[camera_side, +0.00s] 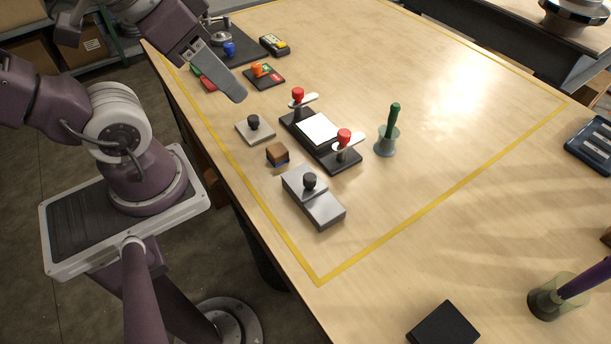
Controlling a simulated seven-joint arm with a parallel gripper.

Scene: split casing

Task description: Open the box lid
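A grey metal box (327,211) lies near the table's left edge, with a black knob (310,180) on its top. I cannot tell from here where its lid ends and its body begins. A flat grey square plate (248,135) with a similar black knob lies farther back to the left. My gripper (237,94) hangs above the table at the upper left, well apart from the box. Only one flat grey finger side shows, so its opening is hidden. Nothing is visibly held.
A black fixture (347,165) with two red-knobbed clamps and a white plate stands behind the box. A brown and blue cube (277,154) sits between plate and box. A green-handled tool (388,138) stands right of the fixture. The table's middle right is clear.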

